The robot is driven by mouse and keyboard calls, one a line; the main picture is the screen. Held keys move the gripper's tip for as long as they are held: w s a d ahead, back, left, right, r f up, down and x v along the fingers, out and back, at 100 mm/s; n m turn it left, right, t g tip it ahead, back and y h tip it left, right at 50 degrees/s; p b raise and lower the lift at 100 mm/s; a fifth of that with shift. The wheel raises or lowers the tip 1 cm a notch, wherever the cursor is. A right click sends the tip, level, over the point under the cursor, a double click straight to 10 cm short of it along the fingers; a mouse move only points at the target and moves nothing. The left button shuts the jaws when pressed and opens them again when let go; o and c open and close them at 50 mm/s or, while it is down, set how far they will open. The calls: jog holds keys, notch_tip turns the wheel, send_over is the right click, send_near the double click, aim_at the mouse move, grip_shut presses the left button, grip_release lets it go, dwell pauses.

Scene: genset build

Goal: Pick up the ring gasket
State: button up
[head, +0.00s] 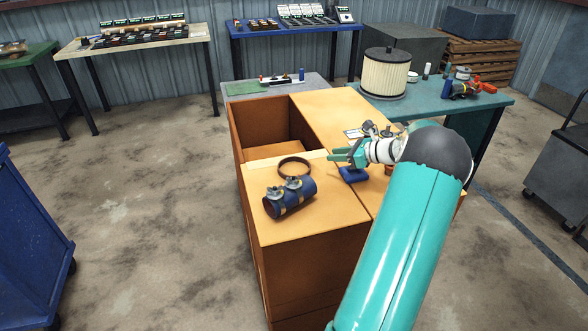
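The ring gasket (294,167) looks like a thin dark brown ring. It lies on the orange-brown bench, by the edge of an open recess in its top. My gripper (338,155) has green fingers and points left, to the right of the ring and apart from it. The fingers look spread, with nothing seen between them.
A blue hose piece with metal clamps (289,196) lies just in front of the ring. A small blue object (353,174) sits below my gripper. The orange-brown bench (300,229) has bare top at its front. A teal table (420,104) with a large filter stands behind.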

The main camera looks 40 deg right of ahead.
aim_at(305, 164)
jog(key=x, duration=0.7)
jog(key=shift+f+x, duration=0.2)
jog(key=shift+x, duration=2.6)
jog(key=shift+s+a, duration=0.15)
grip_shut()
